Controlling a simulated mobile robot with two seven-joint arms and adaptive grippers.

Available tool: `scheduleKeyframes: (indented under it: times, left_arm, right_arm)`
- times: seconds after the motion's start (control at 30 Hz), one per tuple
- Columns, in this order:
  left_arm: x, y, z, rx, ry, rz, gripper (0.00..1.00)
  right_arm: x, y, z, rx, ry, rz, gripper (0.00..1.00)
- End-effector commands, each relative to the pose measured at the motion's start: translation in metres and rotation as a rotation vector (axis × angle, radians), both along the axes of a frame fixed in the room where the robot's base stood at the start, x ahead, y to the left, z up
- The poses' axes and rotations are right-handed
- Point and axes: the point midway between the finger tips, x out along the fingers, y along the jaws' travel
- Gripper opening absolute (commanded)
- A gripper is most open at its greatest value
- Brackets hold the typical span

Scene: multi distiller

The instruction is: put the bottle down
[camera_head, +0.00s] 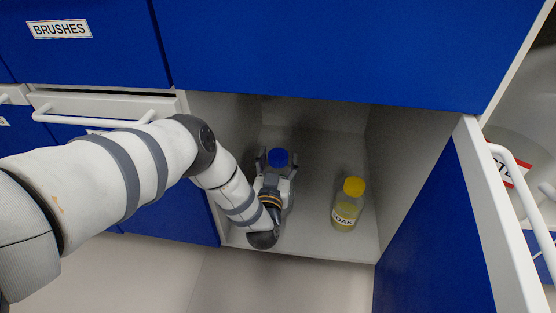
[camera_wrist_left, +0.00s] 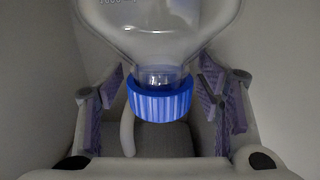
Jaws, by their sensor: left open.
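A clear bottle with a blue cap (camera_head: 278,157) stands inside the open cupboard, left of its middle. In the left wrist view the clear bottle (camera_wrist_left: 160,35) appears cap down, its ribbed blue cap between the fingers. My left gripper (camera_head: 275,168) reaches into the cupboard at this bottle. In the left wrist view the left gripper (camera_wrist_left: 165,100) is open, with purple-padded fingers on either side of the cap and gaps between. The bottle's base is hidden by the gripper in the head view. My right gripper is not in view.
A yellow-capped bottle (camera_head: 345,210) with yellowish liquid stands to the right on the cupboard floor (camera_head: 310,235). The cupboard's side walls are close on both sides. An open blue door (camera_head: 435,240) stands at the right. A drawer labelled BRUSHES (camera_head: 60,29) is at upper left.

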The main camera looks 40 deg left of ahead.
Motion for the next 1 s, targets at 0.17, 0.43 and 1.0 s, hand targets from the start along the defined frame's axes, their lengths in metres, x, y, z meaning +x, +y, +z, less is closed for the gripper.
scheduleKeyframes:
  times: [0.17,0.43,1.0]
  left_arm:
    - [-0.034,-0.022,0.006,-0.002,-0.001,-0.003,0.60]
    - [-0.089,-0.056,0.004,-0.001,-0.002,-0.002,0.60]
    - [-0.102,-0.062,0.001,0.000,-0.001,0.000,0.60]
  right_arm:
    - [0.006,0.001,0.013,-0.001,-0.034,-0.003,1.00]
    - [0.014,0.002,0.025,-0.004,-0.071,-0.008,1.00]
    - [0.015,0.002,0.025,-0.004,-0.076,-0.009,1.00]
